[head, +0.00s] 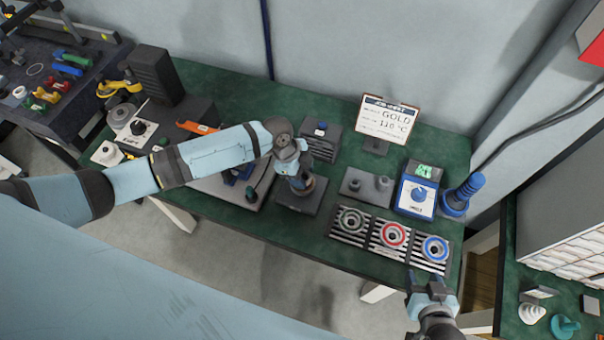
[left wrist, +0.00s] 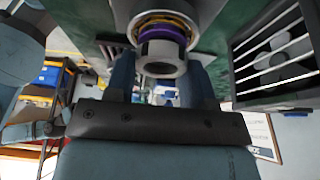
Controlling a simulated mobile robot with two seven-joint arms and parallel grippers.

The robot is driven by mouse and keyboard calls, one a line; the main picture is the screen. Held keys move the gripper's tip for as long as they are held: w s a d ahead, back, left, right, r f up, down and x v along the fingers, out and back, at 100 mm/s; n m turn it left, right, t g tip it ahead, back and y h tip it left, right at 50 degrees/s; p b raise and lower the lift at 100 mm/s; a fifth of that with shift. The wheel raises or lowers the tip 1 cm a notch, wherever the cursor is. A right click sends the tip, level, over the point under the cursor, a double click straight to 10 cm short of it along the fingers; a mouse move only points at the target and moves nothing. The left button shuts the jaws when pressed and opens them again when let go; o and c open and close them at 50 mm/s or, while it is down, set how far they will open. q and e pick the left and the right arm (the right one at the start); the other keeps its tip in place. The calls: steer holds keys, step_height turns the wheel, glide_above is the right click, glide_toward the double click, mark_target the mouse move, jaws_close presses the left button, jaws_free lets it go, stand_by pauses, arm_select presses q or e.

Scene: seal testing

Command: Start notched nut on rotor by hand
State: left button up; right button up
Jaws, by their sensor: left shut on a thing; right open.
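My left gripper (head: 300,184) points down over the dark square base plate (head: 289,207) near the middle of the bench. In the left wrist view, its fingers (left wrist: 160,80) are shut on a grey ring, which appears to be the notched nut (left wrist: 162,68). The ring lies in line with the end of a round metal part, apparently the rotor (left wrist: 120,12), with yellow and purple bands around it. I cannot tell whether threads are engaged. The hand hides most of the rotor in the head view. My right gripper (head: 432,285) is open and empty before the bench's front edge.
A striped tray (head: 340,237) with grey, red and blue rings lies at the front right. Bare green bench shows at the back.

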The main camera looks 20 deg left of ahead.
arm_select(q)
steer(key=shift+s+f+m, duration=0.2)
steer(key=shift+f+m, duration=0.15)
steer(key=shift+m, duration=0.05)
arm_select(e)
steer(key=shift+f, duration=0.3)
arm_select(q)
steer(key=shift+m+g+b, duration=0.5)
steer(key=shift+m+b, duration=0.15)
steer(key=shift+m, duration=0.05)
arm_select(e)
steer(key=shift+f, duration=0.35)
arm_select(q)
steer(key=o, duration=1.1)
steer(key=shift+w+r, duration=0.1)
steer(key=shift+c, duration=0.2)
arm_select(e)
steer(key=shift+w, duration=0.1)
arm_select(q)
step_height(320, 180, up, 4)
steer(key=p, duration=0.3)
steer(key=shift+w, duration=0.1)
step_height(320, 180, up, 3)
steer(key=shift+f+p, duration=0.15)
steer(key=shift+p, duration=0.6)
step_height(320, 180, up, 3)
steer(key=shift+f, duration=0.15)
arm_select(e)
step_height(320, 180, up, 4)
steer(key=shift+f, duration=0.1)
